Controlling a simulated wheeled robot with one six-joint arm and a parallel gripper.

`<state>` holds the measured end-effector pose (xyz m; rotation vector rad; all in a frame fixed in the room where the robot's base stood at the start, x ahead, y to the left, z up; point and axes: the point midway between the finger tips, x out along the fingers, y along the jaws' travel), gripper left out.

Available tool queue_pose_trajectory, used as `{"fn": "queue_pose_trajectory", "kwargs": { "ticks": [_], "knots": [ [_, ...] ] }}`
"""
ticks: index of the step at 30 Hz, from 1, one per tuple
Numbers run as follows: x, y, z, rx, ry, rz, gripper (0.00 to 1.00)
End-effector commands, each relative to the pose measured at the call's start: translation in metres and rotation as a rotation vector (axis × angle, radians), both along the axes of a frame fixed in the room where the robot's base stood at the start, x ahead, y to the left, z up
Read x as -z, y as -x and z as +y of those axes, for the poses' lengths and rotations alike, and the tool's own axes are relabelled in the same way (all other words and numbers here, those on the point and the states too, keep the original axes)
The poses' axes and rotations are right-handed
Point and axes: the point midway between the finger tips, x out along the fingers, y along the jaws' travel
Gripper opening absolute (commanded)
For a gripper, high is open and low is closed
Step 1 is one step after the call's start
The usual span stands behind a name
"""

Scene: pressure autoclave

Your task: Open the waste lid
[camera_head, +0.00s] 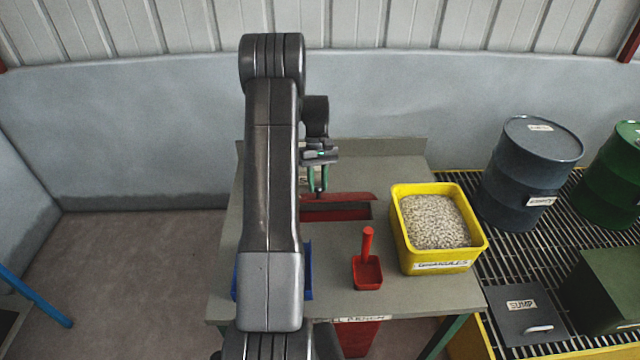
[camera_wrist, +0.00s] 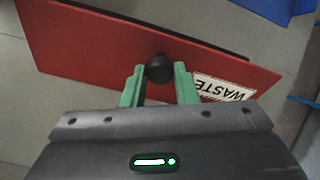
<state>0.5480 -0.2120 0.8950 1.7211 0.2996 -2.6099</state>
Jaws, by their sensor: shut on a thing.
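The red waste lid (camera_head: 352,196) is on the bench, partly hidden behind my arm. In the wrist view the lid (camera_wrist: 90,50) fills much of the picture, with a white WASTE label (camera_wrist: 222,88) and a black knob (camera_wrist: 159,66). My gripper (camera_head: 318,190) is over the lid, pointing down. Its green fingers (camera_wrist: 158,80) are shut on the black knob, one on each side. In the head view a dark red opening (camera_head: 350,211) shows in front of the lid. A dark strip shows along the lid's far edge in the wrist view. The lid looks tilted up.
A red scoop (camera_head: 368,272) lies on the bench (camera_head: 420,300) near a yellow tub of granules (camera_head: 432,268). A blue tray (camera_head: 308,270) is partly hidden by my arm. Drums (camera_head: 528,170) and a sump cover (camera_head: 525,325) are at the right.

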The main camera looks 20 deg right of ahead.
Motion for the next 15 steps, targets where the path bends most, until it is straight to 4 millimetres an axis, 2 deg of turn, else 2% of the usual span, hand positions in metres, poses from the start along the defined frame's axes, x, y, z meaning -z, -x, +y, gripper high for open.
{"fn": "queue_pose_trajectory", "kwargs": {
  "ticks": [3, 15],
  "knots": [
    [-0.003, -0.012, -0.004, -0.001, 0.006, -0.017, 0.00],
    [-0.004, -0.035, -0.010, 0.000, 0.007, -0.017, 0.00]
  ]
}}
